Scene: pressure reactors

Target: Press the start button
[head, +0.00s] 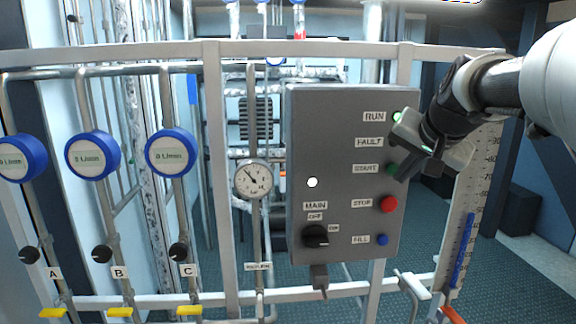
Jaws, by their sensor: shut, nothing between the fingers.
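The grey control panel (345,130) carries a START label (366,169) with a green start button (391,169) to its right, partly hidden behind my gripper. My gripper (408,167) is shut and empty, with its dark fingertips at the button's right side in the head view. I cannot tell whether the fingertips touch the button or are in front of it. A red stop button (388,204) and a blue fill button (382,239) sit below, both clear of my gripper.
The RUN light (397,117) is just above my gripper, and the FAULT light is hidden. A black MAIN knob (315,236) is at the panel's lower left. A pressure gauge (253,180) and three blue flow meters (92,155) stand left. A level scale (468,220) stands right.

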